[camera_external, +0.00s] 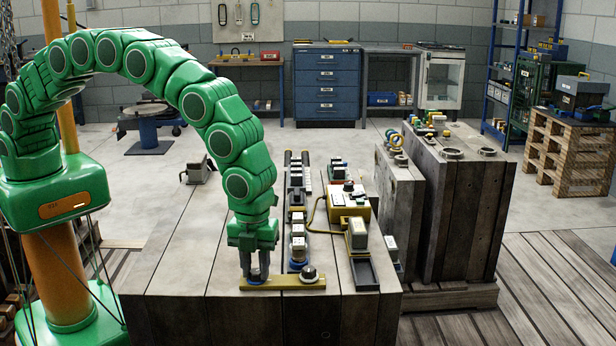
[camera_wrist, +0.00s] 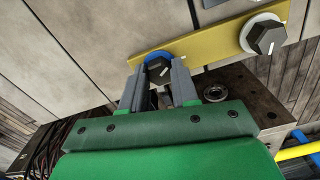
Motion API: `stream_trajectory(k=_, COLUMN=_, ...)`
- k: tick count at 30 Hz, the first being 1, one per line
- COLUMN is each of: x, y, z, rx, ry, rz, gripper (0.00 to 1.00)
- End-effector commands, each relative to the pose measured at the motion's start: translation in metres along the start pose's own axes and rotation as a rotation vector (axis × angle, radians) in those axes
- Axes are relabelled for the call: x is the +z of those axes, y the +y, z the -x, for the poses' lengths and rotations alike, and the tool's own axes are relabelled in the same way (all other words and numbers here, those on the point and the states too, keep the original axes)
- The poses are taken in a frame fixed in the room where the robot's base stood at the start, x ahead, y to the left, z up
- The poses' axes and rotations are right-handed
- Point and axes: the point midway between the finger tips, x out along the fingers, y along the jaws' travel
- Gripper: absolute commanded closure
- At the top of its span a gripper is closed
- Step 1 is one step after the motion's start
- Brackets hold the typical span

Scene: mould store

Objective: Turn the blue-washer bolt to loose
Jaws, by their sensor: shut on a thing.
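The blue-washer bolt (camera_wrist: 159,72) is a dark hex head with a white mark, on a blue washer, at one end of a yellow plate (camera_wrist: 205,48). My gripper (camera_wrist: 165,82) has its two grey fingers shut on the bolt head, one on each side. In the external view the yellow plate (camera_external: 284,283) lies near the block's front edge, with my gripper (camera_external: 257,272) pointing straight down at its left end. The fingers hide much of the bolt there. A second dark bolt (camera_wrist: 266,37) with a white washer sits at the plate's other end.
A row of small parts (camera_external: 298,210) runs back along the block's top. A yellow box with a dark knob (camera_external: 348,200) and a black tray (camera_external: 364,272) are to the right. Tall wooden-sided blocks (camera_external: 440,200) stand further right. The block's left top is mostly clear.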

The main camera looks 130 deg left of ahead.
Motion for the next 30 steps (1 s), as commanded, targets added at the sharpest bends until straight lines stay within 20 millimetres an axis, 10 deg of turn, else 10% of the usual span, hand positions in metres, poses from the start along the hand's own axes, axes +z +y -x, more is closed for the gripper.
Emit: stream_trajectory(k=30, x=-0.0007, y=0.0001, z=-0.0010, rx=0.000, ry=0.000, rz=0.965, gripper=1.00)
